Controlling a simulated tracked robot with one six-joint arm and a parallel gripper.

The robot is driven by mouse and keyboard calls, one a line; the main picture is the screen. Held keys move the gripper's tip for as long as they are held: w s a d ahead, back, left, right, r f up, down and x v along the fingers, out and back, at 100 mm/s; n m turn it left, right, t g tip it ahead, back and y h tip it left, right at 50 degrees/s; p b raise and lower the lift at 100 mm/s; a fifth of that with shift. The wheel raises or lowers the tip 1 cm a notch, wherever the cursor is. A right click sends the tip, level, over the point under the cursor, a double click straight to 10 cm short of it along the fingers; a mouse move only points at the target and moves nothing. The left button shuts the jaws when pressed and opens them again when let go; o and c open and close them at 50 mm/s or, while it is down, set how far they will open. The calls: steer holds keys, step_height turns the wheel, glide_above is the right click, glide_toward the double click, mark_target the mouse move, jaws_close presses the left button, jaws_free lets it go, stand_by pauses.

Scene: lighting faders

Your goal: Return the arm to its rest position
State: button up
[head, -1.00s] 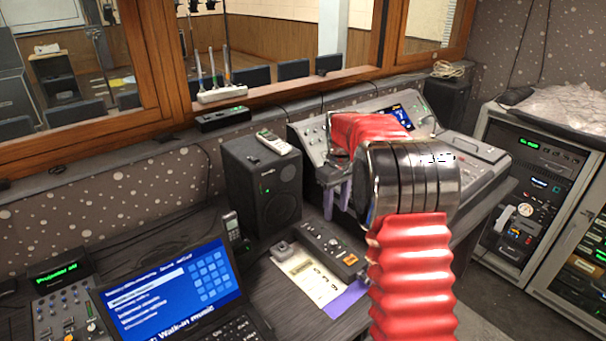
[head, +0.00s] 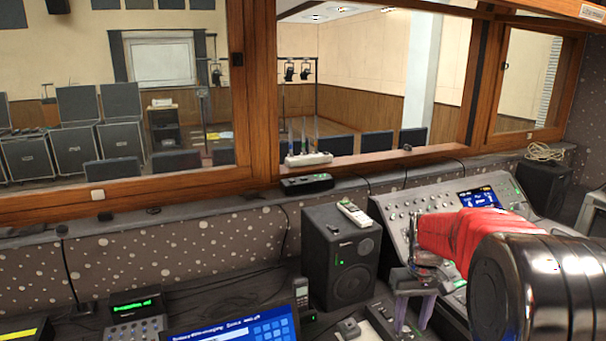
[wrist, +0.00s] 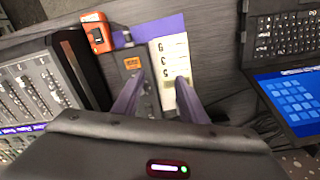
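My gripper (head: 413,322) shows at the lower right of the head view, its two purple fingers pointing down with a gap between them. In the wrist view my gripper (wrist: 160,78) is open, with nothing held between its fingers. It hangs above a small dark control box (wrist: 132,65) and a pale numbered paper strip (wrist: 169,50). The box (head: 378,314) is partly cut off in the head view. My red-sleeved arm reaches in from the right and hides part of the lighting console (head: 398,218).
A black speaker (head: 340,255) with a handheld device (head: 354,214) on top stands left of my gripper. A laptop (wrist: 290,90) lies to the right in the wrist view. An orange device (wrist: 97,32) sits beside the box. A window ledge runs behind the desk.

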steer(key=s+a+r+t, duration=0.1)
steer(key=s+a+r, duration=0.2)
steer(key=s, duration=0.5)
steer(key=s+a+r+t, duration=0.2)
steer(key=s+a+r, duration=0.2)
steer(key=s, duration=0.5)
steer(key=s+a+r+t, duration=0.2)
steer(key=s+a+r, duration=0.1)
steer(key=s, duration=0.6)
steer(key=shift+a+r+m, duration=0.3)
steer(key=shift+r, duration=0.35)
steer(key=shift+c, duration=1)
